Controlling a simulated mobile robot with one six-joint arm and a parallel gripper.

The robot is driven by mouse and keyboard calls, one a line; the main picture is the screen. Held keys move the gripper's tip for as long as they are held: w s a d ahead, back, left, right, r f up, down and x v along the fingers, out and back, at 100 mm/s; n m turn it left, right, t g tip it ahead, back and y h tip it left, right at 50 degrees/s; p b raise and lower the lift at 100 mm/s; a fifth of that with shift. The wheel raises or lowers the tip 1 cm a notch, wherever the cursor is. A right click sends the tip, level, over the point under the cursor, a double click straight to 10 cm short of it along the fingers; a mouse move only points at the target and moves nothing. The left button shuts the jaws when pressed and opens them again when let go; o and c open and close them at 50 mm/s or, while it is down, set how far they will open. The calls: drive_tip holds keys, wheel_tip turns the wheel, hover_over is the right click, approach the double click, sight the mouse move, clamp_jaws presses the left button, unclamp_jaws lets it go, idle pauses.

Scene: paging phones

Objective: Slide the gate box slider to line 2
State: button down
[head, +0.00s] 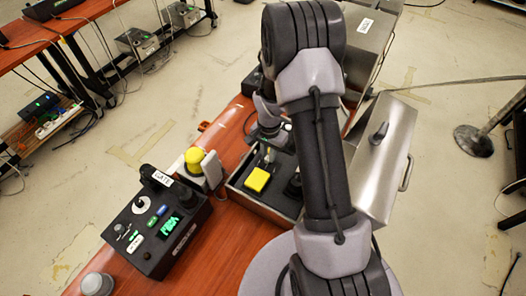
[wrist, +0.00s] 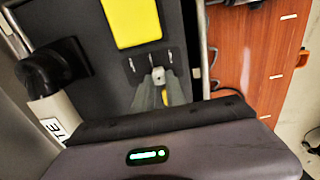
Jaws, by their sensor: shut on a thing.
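The open metal box (head: 239,187) stands on the red-brown table, with a yellow block (head: 257,180) and a black knob (head: 293,186) on its dark panel. In the wrist view the panel shows the yellow block (wrist: 132,22) and short pale line marks beside a small light grey slider knob (wrist: 157,74). My gripper (wrist: 163,88) is shut on this knob, low over the panel. In the head view my gripper (head: 268,152) reaches into the far part of the box. The slider's track and the line numbers are not readable; my fingers cover part of the track.
The metal lid (head: 386,160) stands open at the right. Bare table (head: 232,240) lies in front.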

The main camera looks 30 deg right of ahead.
drive_tip(key=shift+s+d, duration=0.25)
drive_tip(key=shift+s, duration=0.15)
drive_tip(key=c, duration=1.4)
unclamp_jaws()
drive_tip(key=shift+o, duration=0.2)
drive_tip(key=shift+w, duration=0.1)
wheel_tip(320, 180, up, 17)
drive_tip(key=p, duration=0.5)
drive_tip(key=shift+r, duration=0.2)
